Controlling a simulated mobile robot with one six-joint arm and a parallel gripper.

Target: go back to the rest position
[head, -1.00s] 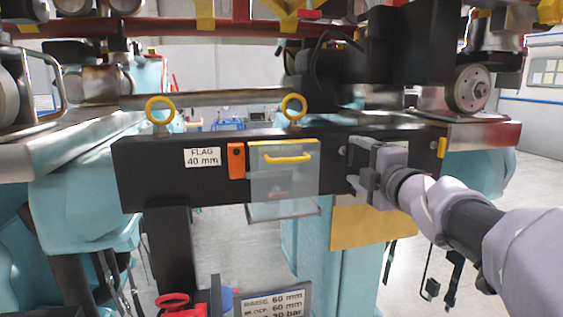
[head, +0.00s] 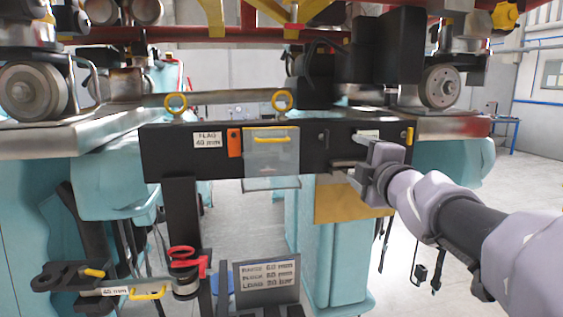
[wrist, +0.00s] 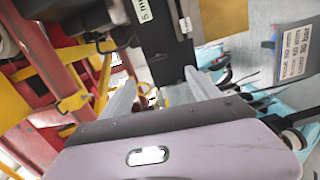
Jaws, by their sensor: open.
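My gripper (head: 346,158) is on the right in the head view, pointing left in front of the right part of a black beam (head: 222,165). Its jaws are open and nothing shows held in them. In the wrist view its two grey fingers (wrist: 160,92) stand apart, with the dark beam and yellow parts beyond. Whether a finger touches the beam cannot be told.
The beam carries a clear guard with a yellow handle (head: 270,140), an orange block (head: 234,142) and yellow rings (head: 176,103). Below are a sign (head: 268,278) and a red-handled clamp tool (head: 184,265). Wheels and red frame sit above; open floor is at right.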

